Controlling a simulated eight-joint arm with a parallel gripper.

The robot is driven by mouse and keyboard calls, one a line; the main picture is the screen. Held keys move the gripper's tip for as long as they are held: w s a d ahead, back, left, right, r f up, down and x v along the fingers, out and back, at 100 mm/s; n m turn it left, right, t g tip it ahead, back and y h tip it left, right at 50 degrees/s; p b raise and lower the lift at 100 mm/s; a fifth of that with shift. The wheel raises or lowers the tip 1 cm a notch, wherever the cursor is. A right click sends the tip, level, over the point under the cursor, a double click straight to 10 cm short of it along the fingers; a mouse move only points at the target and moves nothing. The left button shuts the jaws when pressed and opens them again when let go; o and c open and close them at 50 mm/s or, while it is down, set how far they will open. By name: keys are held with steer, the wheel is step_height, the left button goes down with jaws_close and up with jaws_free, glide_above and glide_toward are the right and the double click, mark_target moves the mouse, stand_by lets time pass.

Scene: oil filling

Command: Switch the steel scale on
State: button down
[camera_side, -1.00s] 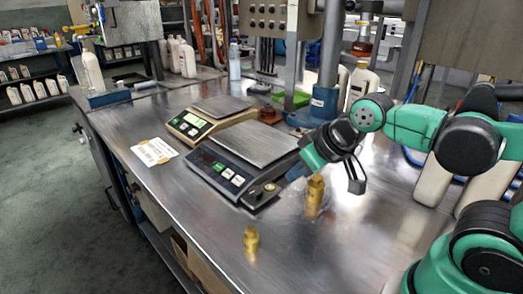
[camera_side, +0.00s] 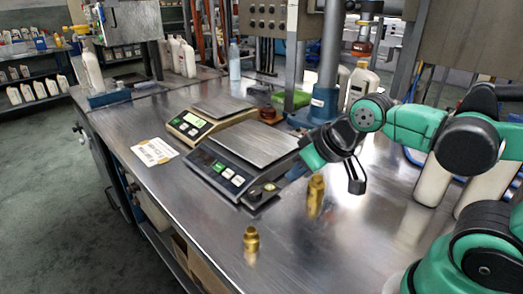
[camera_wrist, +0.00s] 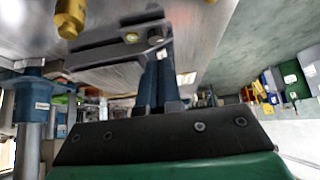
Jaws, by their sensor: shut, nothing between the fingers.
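The nearer scale (camera_side: 205,174) is a grey-black unit with a steel plate (camera_side: 258,142), a front panel of small buttons (camera_side: 228,173) and a dark display. It also shows in the wrist view (camera_wrist: 115,52), partly cut off. Behind it stands a beige scale (camera_side: 189,125) with a lit green display and a steel plate. Which one the task calls steel is not certain.
Two brass fittings stand near the scales, a taller one (camera_side: 316,192) and a shorter one (camera_side: 251,240). A white label sheet (camera_side: 154,151) lies left of the scales. A blue-based post (camera_side: 323,105) stands behind.

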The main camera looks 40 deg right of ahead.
stand_by(0.5)
steer(key=w+r+n, duration=0.4)
steer(key=w+n, duration=0.2)
steer(key=w, duration=0.5)
steer(key=n+t+h, duration=0.1)
steer(key=n+t, duration=0.1)
steer(key=n, duration=0.5)
glide_above(218, 170)
steer(key=a, duration=0.3)
step_height(218, 170, down, 4)
steer(key=shift+f, duration=0.1)
steer(key=shift+d+f, duration=0.45)
steer(key=shift+f, duration=0.9)
steer(key=shift+d+f, duration=0.5)
steer(key=shift+f, duration=0.9)
steer(key=shift+d+f, duration=0.45)
steer(key=shift+f, duration=0.9)
steer(key=shift+f, duration=0.15)
steer(key=shift+d+f, duration=0.15)
steer(key=shift+f, duration=0.1)
